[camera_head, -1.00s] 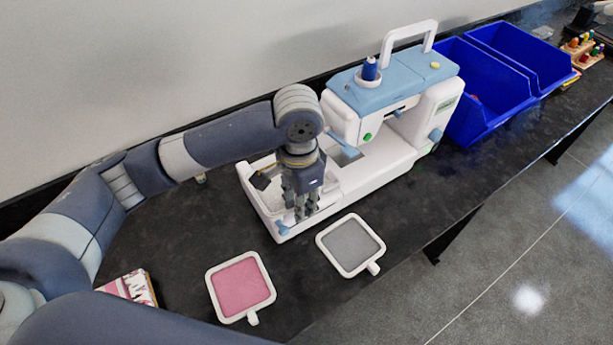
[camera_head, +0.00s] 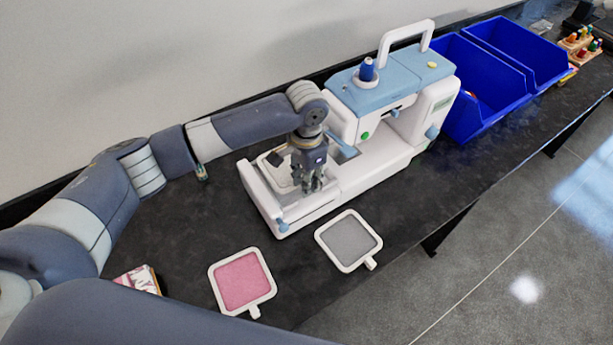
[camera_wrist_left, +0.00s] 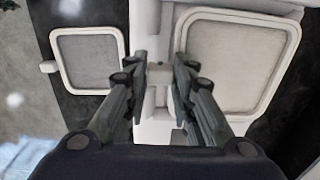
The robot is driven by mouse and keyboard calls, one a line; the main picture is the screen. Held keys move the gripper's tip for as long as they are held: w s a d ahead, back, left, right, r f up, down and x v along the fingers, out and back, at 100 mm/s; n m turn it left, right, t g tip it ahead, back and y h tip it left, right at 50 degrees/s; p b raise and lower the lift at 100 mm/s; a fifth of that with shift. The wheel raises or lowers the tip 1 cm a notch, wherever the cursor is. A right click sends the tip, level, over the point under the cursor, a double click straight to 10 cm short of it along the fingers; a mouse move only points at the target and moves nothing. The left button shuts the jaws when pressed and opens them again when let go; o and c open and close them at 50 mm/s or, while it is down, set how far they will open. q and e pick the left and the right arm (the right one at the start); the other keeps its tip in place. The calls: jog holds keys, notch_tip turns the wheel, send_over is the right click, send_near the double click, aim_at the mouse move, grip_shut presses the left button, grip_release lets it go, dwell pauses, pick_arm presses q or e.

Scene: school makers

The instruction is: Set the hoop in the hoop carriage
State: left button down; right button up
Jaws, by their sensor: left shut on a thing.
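My left gripper (camera_head: 312,188) is shut on the short tab of a white-framed hoop with pale fabric (camera_head: 278,176). The hoop is over the left end of the sewing machine (camera_head: 375,165), partly hidden behind my gripper. In the left wrist view the fingers (camera_wrist_left: 160,75) pinch the tab, and the hoop (camera_wrist_left: 236,62) extends to the right. The hoop carriage (camera_head: 262,203) seems to be the white bar with a blue knob at the machine's left end. I cannot tell whether the hoop touches it. My right gripper is not in view.
A grey hoop (camera_head: 349,241) and a pink hoop (camera_head: 242,280) lie on the dark table in front of the machine. Two blue bins (camera_head: 485,90) stand to the right. A patterned box (camera_head: 138,280) lies at the left. The table's front edge is close.

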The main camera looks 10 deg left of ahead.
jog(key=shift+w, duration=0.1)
pick_arm(q)
jog(key=shift+f, duration=0.15)
jog(key=c, duration=1.3)
grip_release()
jog(key=shift+c, duration=0.2)
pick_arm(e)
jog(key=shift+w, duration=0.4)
pick_arm(q)
jog(key=shift+r, duration=0.45)
notch_tip(320, 180, up, 12)
jog(key=b, duration=0.2)
jog(key=shift+f+b, duration=0.25)
jog(key=shift+b, duration=0.05)
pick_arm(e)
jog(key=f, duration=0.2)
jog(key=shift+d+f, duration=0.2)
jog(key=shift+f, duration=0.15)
